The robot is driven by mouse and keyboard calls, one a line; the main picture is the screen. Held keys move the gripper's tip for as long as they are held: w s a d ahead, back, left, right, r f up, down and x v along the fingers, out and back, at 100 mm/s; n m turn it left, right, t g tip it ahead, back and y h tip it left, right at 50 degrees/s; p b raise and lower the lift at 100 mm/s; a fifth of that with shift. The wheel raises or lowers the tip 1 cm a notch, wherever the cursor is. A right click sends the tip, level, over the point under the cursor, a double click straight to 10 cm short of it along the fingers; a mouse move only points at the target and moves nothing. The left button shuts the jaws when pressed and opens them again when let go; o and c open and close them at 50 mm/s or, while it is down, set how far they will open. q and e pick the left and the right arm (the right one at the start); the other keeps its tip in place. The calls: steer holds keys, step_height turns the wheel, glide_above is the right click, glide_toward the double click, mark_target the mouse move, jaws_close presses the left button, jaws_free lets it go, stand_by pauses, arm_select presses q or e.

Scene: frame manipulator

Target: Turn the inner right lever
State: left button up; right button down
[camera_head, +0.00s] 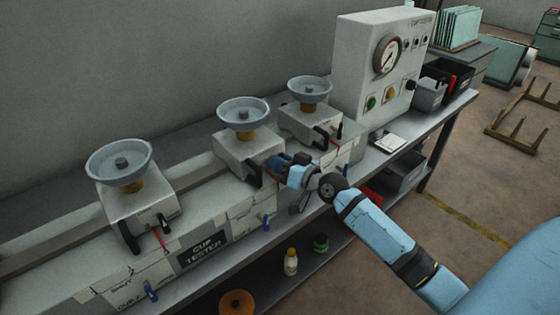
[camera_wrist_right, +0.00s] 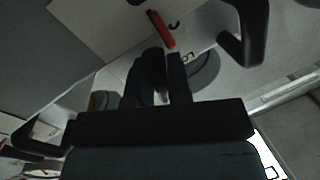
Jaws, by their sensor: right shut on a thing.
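The cup tester bench has three white stations, each with a round pale-blue cup on top and small levers on its front. My right gripper (camera_head: 277,163) is at the right front of the middle station (camera_head: 245,148), shut on a dark lever there. In the right wrist view the dark rounded lever end (camera_wrist_right: 154,65) lies between my fingers, which partly hide it. The middle station's other black lever (camera_head: 252,172) stands left of my gripper. The right station's black lever (camera_head: 321,138) is farther back, clear of my gripper. My left gripper is out of view.
A white gauge box (camera_head: 375,70) stands at the back right, near grey and black bins (camera_head: 430,94). The left station (camera_head: 140,205) has its own levers. Blue valve handles (camera_head: 265,222) stick out below the front. A bottle (camera_head: 291,262) stands on the lower shelf.

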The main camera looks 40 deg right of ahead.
steer(key=shift+r+n+p, duration=0.3)
steer(key=shift+n+p, duration=0.6)
steer(key=shift+n, duration=0.2)
steer(key=shift+a+f+n+g+h+p, duration=0.1)
steer(key=shift+f+n+g+h+p, duration=0.3)
steer(key=shift+n, duration=0.3)
steer(key=shift+r, duration=0.15)
steer(key=c, duration=1.1)
jaws_free()
steer(key=b+v, duration=0.1)
steer(key=v, duration=1.3)
